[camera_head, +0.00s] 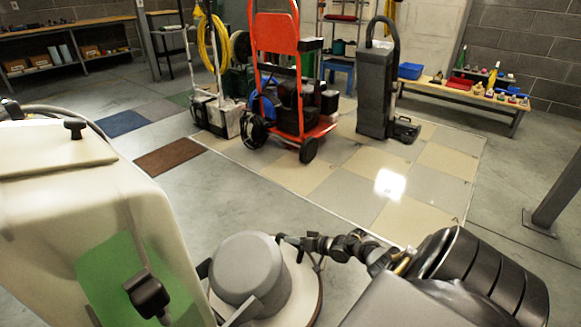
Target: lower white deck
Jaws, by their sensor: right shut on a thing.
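The white deck (311,292) is a round, pale-rimmed disc at the bottom centre, with a domed grey motor housing (243,268) on top. My right arm comes in from the lower right. My right gripper (288,240) is at the deck's far right side, beside the housing, and appears shut on the deck. The exact grip is small and partly hidden. I cannot tell whether the deck touches the floor. My left gripper is not in view.
A large cream machine body (70,180) with a green panel fills the left. Behind are a red hand truck (277,35), a grey upright machine (375,90) and a low bench (460,96). A metal post (560,190) stands right. The tiled floor (350,190) ahead is clear.

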